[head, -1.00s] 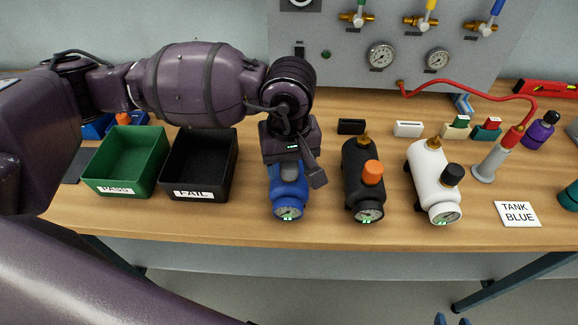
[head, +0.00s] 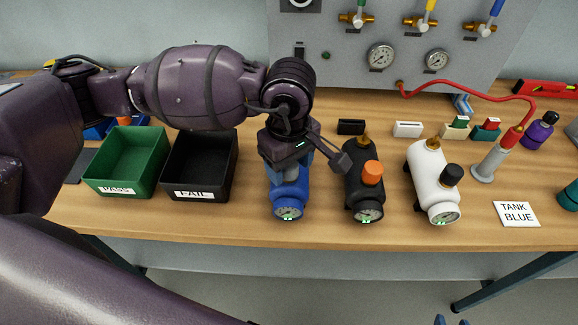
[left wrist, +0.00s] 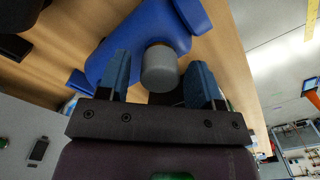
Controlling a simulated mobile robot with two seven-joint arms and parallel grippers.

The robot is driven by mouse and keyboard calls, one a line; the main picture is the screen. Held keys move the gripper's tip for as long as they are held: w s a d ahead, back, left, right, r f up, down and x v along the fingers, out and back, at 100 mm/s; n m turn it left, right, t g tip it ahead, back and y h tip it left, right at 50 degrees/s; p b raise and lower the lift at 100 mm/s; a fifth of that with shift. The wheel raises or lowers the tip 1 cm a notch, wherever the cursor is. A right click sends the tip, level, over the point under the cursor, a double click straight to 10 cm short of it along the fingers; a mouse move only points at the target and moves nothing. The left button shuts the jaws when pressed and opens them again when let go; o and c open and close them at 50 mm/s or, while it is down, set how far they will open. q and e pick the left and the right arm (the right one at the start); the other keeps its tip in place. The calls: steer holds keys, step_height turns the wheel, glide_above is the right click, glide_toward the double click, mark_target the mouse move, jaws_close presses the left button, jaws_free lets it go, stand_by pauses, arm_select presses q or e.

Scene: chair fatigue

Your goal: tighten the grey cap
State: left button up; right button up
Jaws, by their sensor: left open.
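The blue tank (head: 289,197) lies on the bench with its gauge facing the front edge. The grey cap (left wrist: 160,70) is on the blue tank and shows in the left wrist view. My left gripper (left wrist: 161,82) is open, with one blue finger on each side of the cap and visible gaps between.
A black tank (head: 362,192) with an orange cap stands close to the right, near my left wrist's side part. A white tank (head: 432,185) is further right, beside a "TANK BLUE" sign (head: 517,214). Green (head: 92,174) and black (head: 168,180) bins stand left.

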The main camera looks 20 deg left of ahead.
arm_select(q)
steer(key=shift+c, duration=0.2)
steer(key=c, duration=0.7)
steer(key=shift+f+m+b, duration=0.15)
steer(key=shift+m+b, duration=1.3)
steer(key=shift+m, duration=0.15)
steer(key=shift+m+b, duration=0.3)
steer(key=shift+m, duration=0.1)
arm_select(e)
steer(key=shift+g, duration=0.3)
steer(key=f, duration=0.2)
steer(key=s+f, duration=0.1)
steer(key=f, duration=0.1)
steer(key=shift+f, duration=0.3)
steer(key=shift+w, duration=0.15)
